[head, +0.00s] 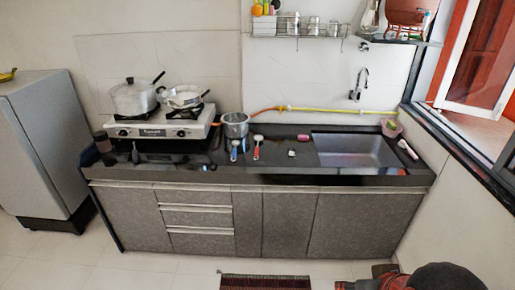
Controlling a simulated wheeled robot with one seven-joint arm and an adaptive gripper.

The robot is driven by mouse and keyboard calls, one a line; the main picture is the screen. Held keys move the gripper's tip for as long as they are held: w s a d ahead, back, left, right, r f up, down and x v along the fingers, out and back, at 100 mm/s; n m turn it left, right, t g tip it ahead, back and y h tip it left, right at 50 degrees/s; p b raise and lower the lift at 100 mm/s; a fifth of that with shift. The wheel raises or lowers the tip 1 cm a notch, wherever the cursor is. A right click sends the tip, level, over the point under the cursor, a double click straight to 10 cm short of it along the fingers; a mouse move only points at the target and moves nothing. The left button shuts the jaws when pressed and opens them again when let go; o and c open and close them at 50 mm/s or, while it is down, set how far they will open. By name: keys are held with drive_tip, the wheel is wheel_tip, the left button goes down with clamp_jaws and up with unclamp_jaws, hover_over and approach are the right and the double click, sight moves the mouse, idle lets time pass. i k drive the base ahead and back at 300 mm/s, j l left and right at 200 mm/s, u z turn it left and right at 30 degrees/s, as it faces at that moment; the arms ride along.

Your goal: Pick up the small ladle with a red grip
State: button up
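The small ladle with a red grip (256,153) lies on the dark counter in the head view, left of the sink. Its pale head points toward the wall and its red grip points toward the counter's front edge. A similar utensil with a blue grip (234,154) lies just to its left, with a small gap between them. I cannot make out my gripper in this view, and nothing is seen touching the ladle.
A steel pot (235,125) stands behind the utensils. The stove (165,127) with two pots is further left. A small pale item (291,153) lies to the right, before the sink (356,150). Open floor (180,270) lies before the cabinets; a dark-and-red shape (440,277) fills the bottom right.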

sight(259, 137)
drive_tip(key=i+j+z, duration=0.15)
drive_tip(key=z, duration=0.25)
drive_tip(key=i+j+z, duration=0.2)
drive_tip(key=z, duration=0.25)
drive_tip(key=i+j+z, duration=0.15)
drive_tip(key=z, duration=0.25)
drive_tip(key=i+j+z, duration=0.1)
drive_tip(key=j, duration=0.4)
drive_tip(key=i+j, duration=0.2)
drive_tip(key=j, duration=0.3)
drive_tip(key=i+j+z, duration=0.15)
drive_tip(key=j, duration=0.4)
drive_tip(key=i+j, duration=0.15)
drive_tip(key=j, duration=0.35)
drive_tip(key=i+j+z, duration=0.15)
drive_tip(key=j, duration=0.95)
drive_tip(key=i+z, duration=0.05)
